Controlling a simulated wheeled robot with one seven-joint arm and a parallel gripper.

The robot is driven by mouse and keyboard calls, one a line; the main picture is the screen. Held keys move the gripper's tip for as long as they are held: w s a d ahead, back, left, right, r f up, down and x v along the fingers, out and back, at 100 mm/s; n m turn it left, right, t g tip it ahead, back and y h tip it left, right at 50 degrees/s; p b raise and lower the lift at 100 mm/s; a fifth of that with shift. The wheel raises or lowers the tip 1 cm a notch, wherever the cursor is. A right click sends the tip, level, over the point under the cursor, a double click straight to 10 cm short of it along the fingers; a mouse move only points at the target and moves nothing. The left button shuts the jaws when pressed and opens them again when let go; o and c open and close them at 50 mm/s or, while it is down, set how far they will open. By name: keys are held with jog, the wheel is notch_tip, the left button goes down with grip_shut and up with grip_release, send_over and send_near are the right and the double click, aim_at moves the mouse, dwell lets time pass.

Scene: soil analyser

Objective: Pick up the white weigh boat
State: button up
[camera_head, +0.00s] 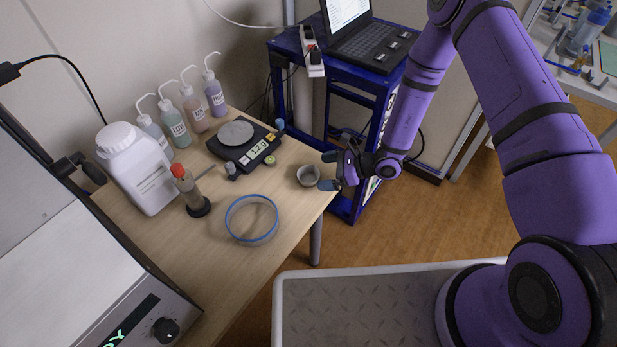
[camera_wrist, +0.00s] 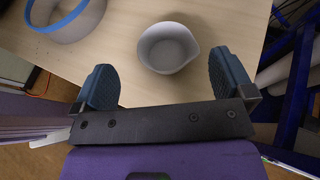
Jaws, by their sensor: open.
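The white weigh boat (camera_head: 308,176) is a small round cup with a pouring lip. It stands upright on the right edge area of the wooden table (camera_head: 290,219). My gripper (camera_head: 329,171) is at the table's right edge, close beside the weigh boat. In the wrist view the weigh boat (camera_wrist: 168,48) lies ahead of my open gripper (camera_wrist: 165,78), roughly centred between the two blue fingertips and slightly beyond them. The fingers do not appear to touch it, and nothing is held.
A blue-rimmed sieve (camera_head: 251,219) stands left of the boat. A black scale (camera_head: 243,144), a red-capped tube (camera_head: 190,190), a large white bottle (camera_head: 137,168) and several wash bottles (camera_head: 195,110) stand farther back. A blue cart (camera_head: 345,85) stands behind the table.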

aim_at(300, 175)
jog(key=shift+w+d+f+x, duration=0.1)
jog(key=shift+f+x, duration=0.05)
jog(key=shift+x, duration=0.75)
jog(key=shift+w+d+f+x, duration=0.1)
jog(key=shift+x, duration=0.8)
jog(key=shift+f+x, duration=0.15)
jog(key=shift+x, duration=0.75)
jog(key=shift+c, duration=0.3)
jog(key=c, duration=0.8)
